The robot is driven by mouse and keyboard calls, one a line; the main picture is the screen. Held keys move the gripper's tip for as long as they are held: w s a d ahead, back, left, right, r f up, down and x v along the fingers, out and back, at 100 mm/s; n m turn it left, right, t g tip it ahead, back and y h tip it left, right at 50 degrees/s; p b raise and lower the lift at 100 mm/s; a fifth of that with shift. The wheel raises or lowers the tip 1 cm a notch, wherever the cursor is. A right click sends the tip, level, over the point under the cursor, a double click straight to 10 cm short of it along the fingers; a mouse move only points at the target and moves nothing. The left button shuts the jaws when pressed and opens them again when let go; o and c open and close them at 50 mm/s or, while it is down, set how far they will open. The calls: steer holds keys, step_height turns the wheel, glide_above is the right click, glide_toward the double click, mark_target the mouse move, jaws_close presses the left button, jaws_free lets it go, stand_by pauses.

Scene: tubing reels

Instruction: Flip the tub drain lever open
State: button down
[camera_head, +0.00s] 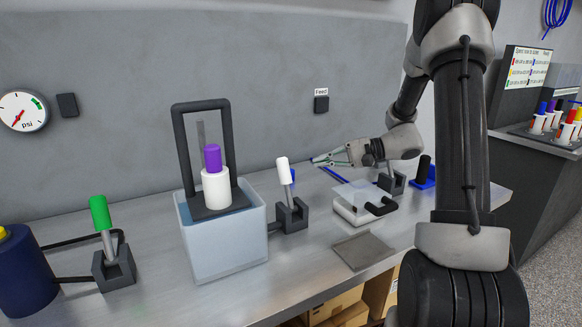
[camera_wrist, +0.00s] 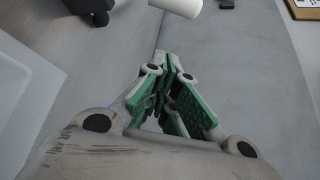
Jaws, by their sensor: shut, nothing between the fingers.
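The lever with a white handle (camera_head: 283,171) stands in a dark grey bracket (camera_head: 291,215) just right of the clear water tub (camera_head: 225,250). Its handle is close to upright, leaning slightly left. The white handle (camera_wrist: 180,5) also shows at the top edge of the wrist view, cut off by the frame. My gripper (camera_head: 318,160) is shut and empty, pointing left, to the right of the white handle and apart from it. In the wrist view the green-padded fingers (camera_wrist: 165,72) are together, below the handle in the picture.
A white part with a purple cap (camera_head: 212,158) stands on a platform under a black frame at the tub. A green-handled lever (camera_head: 99,212) stands at left. A clear-lidded box with a black handle (camera_head: 362,205) and a grey mat (camera_head: 364,251) lie at right.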

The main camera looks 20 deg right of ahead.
mark_target(287, 186)
steer(key=shift+w+d, duration=0.15)
steer(key=shift+w, duration=0.1)
steer(key=shift+f, duration=0.1)
steer(key=a, duration=0.9)
steer(key=shift+s+a+f, duration=0.15)
steer(key=shift+a+f, duration=0.1)
steer(key=shift+f, duration=0.1)
steer(key=shift+s+r, duration=0.1)
